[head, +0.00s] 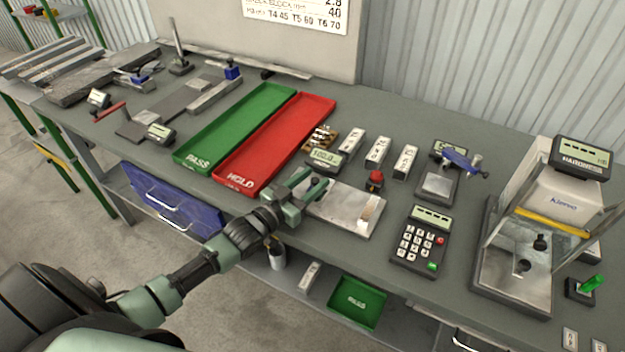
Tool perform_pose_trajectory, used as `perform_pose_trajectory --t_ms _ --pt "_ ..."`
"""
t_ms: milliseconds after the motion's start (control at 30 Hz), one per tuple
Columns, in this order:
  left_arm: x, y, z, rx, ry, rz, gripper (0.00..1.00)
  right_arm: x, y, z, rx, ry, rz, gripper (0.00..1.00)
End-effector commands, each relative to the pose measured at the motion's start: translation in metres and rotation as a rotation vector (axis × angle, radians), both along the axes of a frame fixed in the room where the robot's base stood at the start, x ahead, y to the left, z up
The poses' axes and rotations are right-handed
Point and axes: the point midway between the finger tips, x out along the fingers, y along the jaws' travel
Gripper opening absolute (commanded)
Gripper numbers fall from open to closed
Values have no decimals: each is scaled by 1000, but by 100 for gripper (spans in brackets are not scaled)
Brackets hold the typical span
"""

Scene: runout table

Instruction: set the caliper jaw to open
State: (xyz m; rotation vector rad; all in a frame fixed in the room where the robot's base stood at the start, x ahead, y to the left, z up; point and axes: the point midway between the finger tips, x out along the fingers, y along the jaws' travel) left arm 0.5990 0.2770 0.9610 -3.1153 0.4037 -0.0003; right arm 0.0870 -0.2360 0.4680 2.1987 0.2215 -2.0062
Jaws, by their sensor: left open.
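My left gripper (317,183) is open, its fingers over the left end of a bare metal plate (340,211) near the table's front edge. A small digital readout (325,158) sits just behind the fingers; its digits are too small to read surely. Which part is the caliper jaw I cannot tell; the gripper and wrist hide part of the plate's left end. Another long grey gauge with a display (160,133) lies further left. I cannot tell whether the fingers touch anything. My right gripper is out of view.
Green PASS tray (240,125) and red HOLD tray (280,140) lie behind left. White blocks (378,149) stand behind the plate, near a red knob (375,179). A keypad (419,240) and a glass-sided balance (540,230) stand right.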

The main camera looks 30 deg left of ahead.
Motion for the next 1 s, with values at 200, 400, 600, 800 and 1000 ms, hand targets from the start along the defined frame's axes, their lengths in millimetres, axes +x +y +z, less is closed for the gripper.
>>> perform_pose_trajectory --t_ms 200,400,600,800,1000 --pt "-34 10 -5 1 5 0 43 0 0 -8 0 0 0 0" --pt "-62 18 -3 0 4 1 43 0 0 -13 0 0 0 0" --pt "-72 21 -2 1 2 2 43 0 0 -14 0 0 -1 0" --pt "-72 21 -1 1 2 2 43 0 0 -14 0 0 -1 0" --pt "-72 21 -1 1 2 2 43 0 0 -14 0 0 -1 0"
